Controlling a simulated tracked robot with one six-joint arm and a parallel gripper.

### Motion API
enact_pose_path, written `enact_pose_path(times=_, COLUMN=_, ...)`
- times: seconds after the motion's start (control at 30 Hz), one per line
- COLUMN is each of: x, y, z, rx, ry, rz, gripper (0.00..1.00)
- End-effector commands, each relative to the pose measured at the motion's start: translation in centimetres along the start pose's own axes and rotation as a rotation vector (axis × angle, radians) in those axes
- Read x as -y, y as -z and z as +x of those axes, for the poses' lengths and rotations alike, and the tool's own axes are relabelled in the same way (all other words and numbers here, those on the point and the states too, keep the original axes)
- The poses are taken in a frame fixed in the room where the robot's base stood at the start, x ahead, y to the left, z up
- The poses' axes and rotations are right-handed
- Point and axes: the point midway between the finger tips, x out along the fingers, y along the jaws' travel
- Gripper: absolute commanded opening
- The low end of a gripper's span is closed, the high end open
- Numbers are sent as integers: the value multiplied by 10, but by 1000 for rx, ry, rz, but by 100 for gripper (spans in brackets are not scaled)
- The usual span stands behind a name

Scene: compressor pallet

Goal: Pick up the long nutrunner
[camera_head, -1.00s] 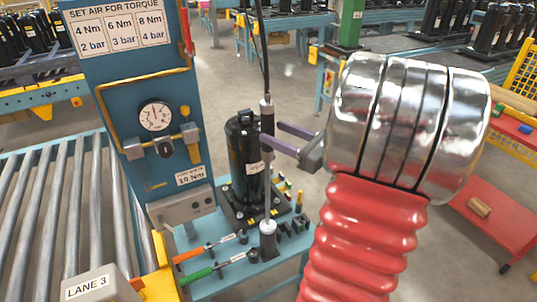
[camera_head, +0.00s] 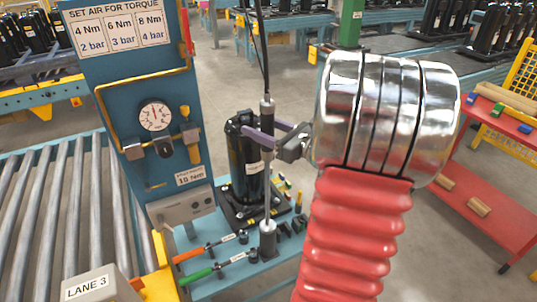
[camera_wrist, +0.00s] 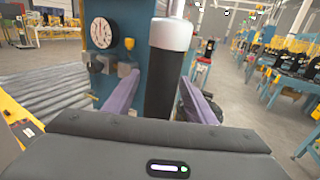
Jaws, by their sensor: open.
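The long nutrunner (camera_head: 267,112) stands upright, a slim tool with a dark grip at the top, a thin shaft and its foot in a dark holder (camera_head: 268,236) on the blue bench. A hose rises from its top. My gripper (camera_head: 260,129) is open, its purple fingers at the height of the nutrunner's upper part. In the wrist view the nutrunner's dark body with a pale top (camera_wrist: 168,60) stands between the two fingers (camera_wrist: 158,100), with a gap at each side. Contact is not visible.
A black compressor (camera_head: 242,170) stands close behind the nutrunner. A blue panel with a gauge (camera_head: 155,117) rises to the left. Orange-handled (camera_head: 190,254) and green-handled (camera_head: 198,274) tools lie on the bench. A roller conveyor (camera_head: 60,210) is at the left, a red cart (camera_head: 490,190) at the right.

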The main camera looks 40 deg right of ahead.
Motion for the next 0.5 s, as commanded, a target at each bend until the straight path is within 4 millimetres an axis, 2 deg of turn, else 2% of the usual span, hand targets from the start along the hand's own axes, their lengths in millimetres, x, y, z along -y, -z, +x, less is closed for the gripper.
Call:
enact_pose_path(times=0.13, x=0, y=0, z=13, rx=-1, ry=-1, rz=0, gripper=51)
enact_pose_path(times=0.5, x=0, y=0, z=15, rx=0, ry=0, rz=0, gripper=51)
